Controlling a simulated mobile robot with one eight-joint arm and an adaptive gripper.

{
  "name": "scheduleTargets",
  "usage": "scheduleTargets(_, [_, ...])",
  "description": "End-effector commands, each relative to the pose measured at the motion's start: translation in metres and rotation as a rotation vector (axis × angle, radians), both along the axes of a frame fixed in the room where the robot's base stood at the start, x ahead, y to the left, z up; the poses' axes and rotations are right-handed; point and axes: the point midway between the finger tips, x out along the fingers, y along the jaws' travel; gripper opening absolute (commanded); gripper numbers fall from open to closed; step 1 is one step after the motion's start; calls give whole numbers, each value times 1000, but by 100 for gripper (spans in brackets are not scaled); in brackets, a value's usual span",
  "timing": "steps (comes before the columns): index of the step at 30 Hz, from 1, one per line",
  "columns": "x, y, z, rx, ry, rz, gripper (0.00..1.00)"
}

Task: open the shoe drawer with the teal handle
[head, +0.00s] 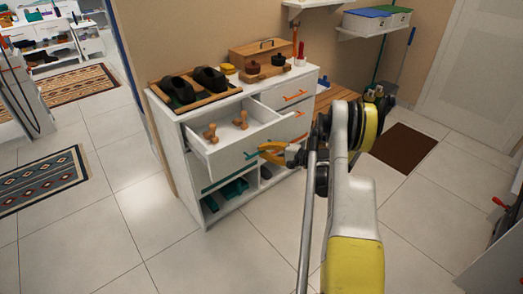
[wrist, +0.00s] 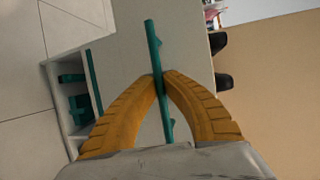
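The shoe drawer (head: 235,160) is at the upper left of a white dresser (head: 163,128). It stands pulled out, and wooden shoe trees (head: 210,133) show inside it. Its teal handle (wrist: 152,40) runs across the drawer front in the wrist view.
A lower teal handle (wrist: 95,80) lies below the open drawer. Orange handles (head: 295,95) are on drawers at the right. Dark shoes (head: 208,79) and a wooden box (head: 262,55) stand on the dresser top. The tiled floor (head: 150,215) in front is clear.

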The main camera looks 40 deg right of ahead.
Motion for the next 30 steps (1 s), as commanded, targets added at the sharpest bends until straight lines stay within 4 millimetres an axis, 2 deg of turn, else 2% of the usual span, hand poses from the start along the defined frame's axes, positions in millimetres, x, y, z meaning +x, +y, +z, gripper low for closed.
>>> scheduleTargets(15, [-2,1,0,-1,1,2,0])
scheduleTargets(18, [-2,1,0,-1,1,2,32])
scheduleTargets(27, [-3,0,0,0,0,0,32])
scheduleTargets(30, [-8,-3,1,0,0,-2,32])
